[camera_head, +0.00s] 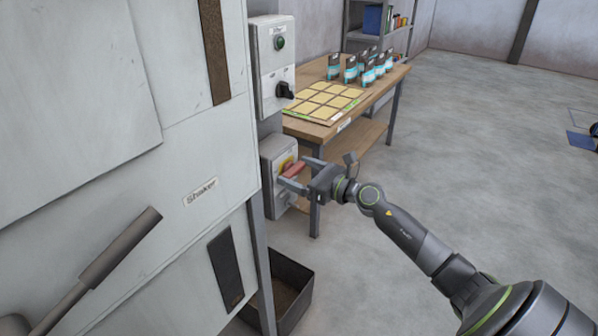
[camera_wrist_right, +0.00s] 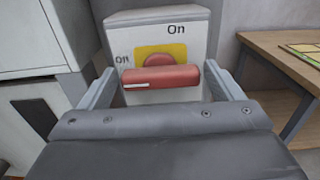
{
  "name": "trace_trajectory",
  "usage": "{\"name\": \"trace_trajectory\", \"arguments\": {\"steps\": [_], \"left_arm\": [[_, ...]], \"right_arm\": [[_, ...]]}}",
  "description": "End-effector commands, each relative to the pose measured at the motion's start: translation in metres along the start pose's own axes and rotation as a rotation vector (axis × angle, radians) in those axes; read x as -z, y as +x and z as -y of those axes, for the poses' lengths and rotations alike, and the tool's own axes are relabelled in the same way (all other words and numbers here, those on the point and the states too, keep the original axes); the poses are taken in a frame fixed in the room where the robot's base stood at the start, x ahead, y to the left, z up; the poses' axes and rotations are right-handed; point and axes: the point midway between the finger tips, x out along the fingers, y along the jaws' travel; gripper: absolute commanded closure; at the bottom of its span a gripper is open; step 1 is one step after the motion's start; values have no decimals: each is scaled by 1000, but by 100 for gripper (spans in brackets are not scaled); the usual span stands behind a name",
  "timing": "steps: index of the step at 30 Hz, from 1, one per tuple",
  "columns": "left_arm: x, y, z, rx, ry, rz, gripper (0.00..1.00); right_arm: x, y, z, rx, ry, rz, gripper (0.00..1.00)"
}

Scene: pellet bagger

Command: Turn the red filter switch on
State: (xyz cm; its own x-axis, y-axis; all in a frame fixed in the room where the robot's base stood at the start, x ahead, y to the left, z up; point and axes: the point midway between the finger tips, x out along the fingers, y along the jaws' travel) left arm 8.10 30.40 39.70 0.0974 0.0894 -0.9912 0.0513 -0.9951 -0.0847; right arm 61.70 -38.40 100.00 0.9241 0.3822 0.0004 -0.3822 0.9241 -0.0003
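The red filter switch (camera_head: 293,169) is a red handle on a yellow plate, on a light grey box (camera_head: 270,152) low beside the machine. In the right wrist view the red handle (camera_wrist_right: 160,78) lies level. A white mark is on its left end, beside a small label at the left. "On" is printed at the upper right. My right gripper (camera_head: 293,183) is open in front of the box. Its fingers (camera_wrist_right: 162,88) stand on either side of the handle with gaps visible. Whether the fingertips touch the box is unclear. My left gripper is not in view.
Above is another control box (camera_head: 270,65) with a green button and black knob. A wooden table (camera_head: 345,127) with bags and a yellow-squared board stands behind. The "Shaker" machine panel (camera_head: 170,150) fills the left. A dark bin (camera_head: 297,300) sits below.

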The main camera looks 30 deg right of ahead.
Motion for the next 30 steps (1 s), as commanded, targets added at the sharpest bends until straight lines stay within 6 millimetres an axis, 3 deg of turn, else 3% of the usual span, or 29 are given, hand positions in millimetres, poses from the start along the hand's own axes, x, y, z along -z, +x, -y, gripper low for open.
{"name": "trace_trajectory", "arguments": {"steps": [1,7,19,30], "left_arm": [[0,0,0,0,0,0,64],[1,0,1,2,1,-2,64],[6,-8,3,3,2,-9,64],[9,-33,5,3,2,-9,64]], "right_arm": [[0,0,0,0,0,0,20],[0,0,0,0,0,0,46],[-3,0,1,0,78,1,46],[-4,0,2,0,377,0,46]]}}
